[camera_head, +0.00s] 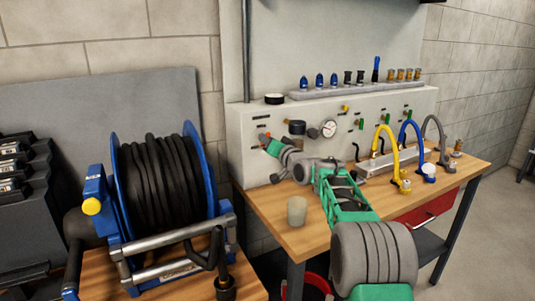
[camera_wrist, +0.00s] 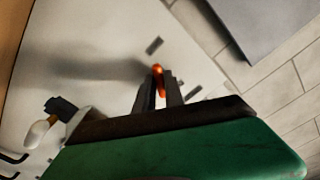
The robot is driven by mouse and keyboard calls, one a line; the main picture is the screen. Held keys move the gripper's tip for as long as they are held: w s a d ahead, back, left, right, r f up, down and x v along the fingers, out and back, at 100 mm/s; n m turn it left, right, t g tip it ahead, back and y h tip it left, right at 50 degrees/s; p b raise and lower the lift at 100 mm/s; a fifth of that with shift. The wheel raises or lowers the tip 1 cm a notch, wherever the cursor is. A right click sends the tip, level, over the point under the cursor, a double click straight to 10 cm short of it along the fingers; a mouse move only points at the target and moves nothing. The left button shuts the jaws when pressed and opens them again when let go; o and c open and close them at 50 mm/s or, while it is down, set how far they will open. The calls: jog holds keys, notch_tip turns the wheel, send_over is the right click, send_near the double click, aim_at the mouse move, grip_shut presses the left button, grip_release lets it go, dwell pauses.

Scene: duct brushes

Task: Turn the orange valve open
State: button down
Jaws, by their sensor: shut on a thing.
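The orange valve handle (camera_wrist: 159,76) is a small orange lever on the pale panel, seen in the wrist view between my fingertips. My gripper (camera_wrist: 160,92) is shut on it, with one dark finger on each side. In the head view my gripper (camera_head: 268,143) reaches the left end of the panel's front face (camera_head: 252,165). A bit of orange-red shows there at the fingertips. My fingers and wrist hide most of the valve, so how far it is turned cannot be told.
A black hose reel (camera_head: 160,185) in a blue frame stands at the left. A beige cup (camera_head: 297,211) stands on the wooden bench (camera_head: 262,205) below my arm. A gauge (camera_head: 329,128) and green valves sit to the right. Yellow, blue and grey hoses curve at the bench's right.

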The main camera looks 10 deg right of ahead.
jog(key=shift+n+b, duration=2.75)
jog(key=shift+n, duration=0.45)
jog(key=c, duration=1.5)
grip_release()
jog(key=shift+o, duration=0.2)
jog(key=b+v, duration=0.1)
jog(key=v, duration=0.6)
jog(key=shift+s, duration=0.35)
